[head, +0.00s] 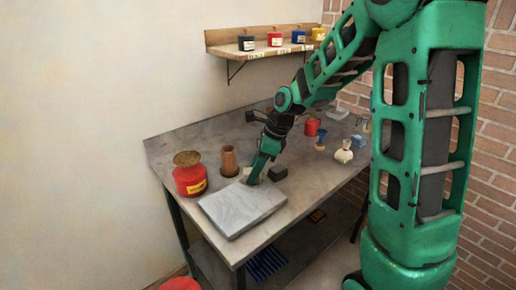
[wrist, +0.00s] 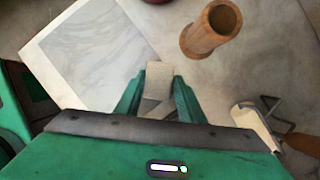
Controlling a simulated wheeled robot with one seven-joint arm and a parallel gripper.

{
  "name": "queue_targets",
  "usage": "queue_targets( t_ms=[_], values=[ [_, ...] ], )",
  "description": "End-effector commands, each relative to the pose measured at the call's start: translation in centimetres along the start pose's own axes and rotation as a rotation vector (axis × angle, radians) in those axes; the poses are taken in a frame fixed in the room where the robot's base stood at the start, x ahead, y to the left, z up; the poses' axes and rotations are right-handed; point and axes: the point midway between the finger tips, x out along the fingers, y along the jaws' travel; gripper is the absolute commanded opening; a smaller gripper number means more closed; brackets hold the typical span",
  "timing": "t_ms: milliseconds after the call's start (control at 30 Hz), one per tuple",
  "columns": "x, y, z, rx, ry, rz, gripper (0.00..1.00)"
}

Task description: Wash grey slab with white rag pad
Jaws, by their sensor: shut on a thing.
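The grey slab (head: 238,210) lies flat on the table near its front left edge, pale with grey veining. It also shows in the wrist view (wrist: 88,52) at upper left. My gripper (head: 252,182) points down at the slab's far right edge. In the wrist view my gripper (wrist: 157,95) is shut on a small pale pad, the white rag pad (wrist: 158,78), which shows between the fingers. The pad is beside or over the slab's edge; whether it touches the slab I cannot tell. In the head view the pad is mostly hidden by the fingers.
A brown wooden cylinder (head: 229,161) and a red pot (head: 189,175) stand just behind the slab. A dark block (head: 278,172) lies right of my gripper. A wall shelf (head: 262,47) holds several small pots.

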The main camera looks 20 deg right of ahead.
Motion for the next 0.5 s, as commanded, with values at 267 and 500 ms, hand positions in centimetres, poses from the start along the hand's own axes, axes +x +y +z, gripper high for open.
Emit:
queue_targets(
  t_ms=[267, 500],
  values=[
    [0.7, 0.8, 1.1, -0.001, 0.0, 0.002, 0.14],
    [0.1, 0.0, -0.1, -0.001, 0.001, 0.002, 0.14]
  ],
)
